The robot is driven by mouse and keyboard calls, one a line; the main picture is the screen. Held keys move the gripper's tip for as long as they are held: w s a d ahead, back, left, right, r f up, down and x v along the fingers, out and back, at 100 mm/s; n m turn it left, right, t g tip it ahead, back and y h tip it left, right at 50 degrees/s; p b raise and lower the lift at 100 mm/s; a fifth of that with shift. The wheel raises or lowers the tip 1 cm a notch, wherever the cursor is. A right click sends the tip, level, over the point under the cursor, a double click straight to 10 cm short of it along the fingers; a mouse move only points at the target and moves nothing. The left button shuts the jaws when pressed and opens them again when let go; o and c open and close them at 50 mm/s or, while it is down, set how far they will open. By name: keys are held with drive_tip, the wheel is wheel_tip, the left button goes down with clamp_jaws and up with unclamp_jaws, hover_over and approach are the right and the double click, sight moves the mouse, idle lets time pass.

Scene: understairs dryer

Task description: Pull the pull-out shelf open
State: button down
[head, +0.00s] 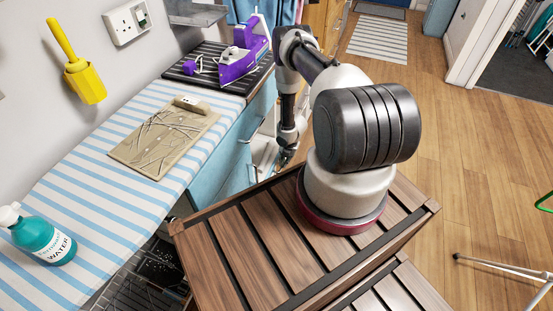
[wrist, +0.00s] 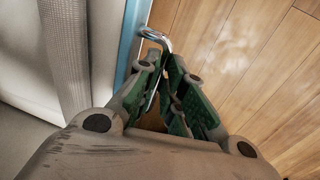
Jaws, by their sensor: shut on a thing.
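The pull-out shelf shows in the wrist view as a pale surface (wrist: 108,50) with a blue front edge (wrist: 132,42). A bent metal handle (wrist: 153,36) stands out from that edge. My gripper (wrist: 174,68) is shut on the handle, which runs down between its green-padded fingers. In the head view, my gripper (head: 286,158) is low beside the blue cabinet, past the slatted wooden top. A pale strip of the shelf (head: 266,152) shows just left of it. My arm and the cabinet hide most of the shelf there.
A striped ironing surface (head: 85,180) holds a board with wires (head: 165,140) and a teal water bottle (head: 45,240). A purple iron (head: 240,55) stands on a dark mat behind. Wooden floor (head: 450,130) is open to the right. A thin-legged stand (head: 500,268) is at lower right.

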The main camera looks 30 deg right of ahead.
drive_tip(key=s+d, duration=1.1)
drive_tip(key=s, duration=0.4)
drive_tip(key=shift+d, duration=0.3)
drive_tip(key=c, duration=1.5)
unclamp_jaws()
drive_tip(key=shift+r, duration=0.1)
drive_tip(key=r, duration=0.4)
drive_tip(key=s+d+r, duration=0.1)
drive_tip(key=r, duration=0.6)
drive_tip(key=shift+s+d+r, duration=0.2)
drive_tip(key=shift+s+r, duration=0.1)
drive_tip(key=shift+r, duration=0.05)
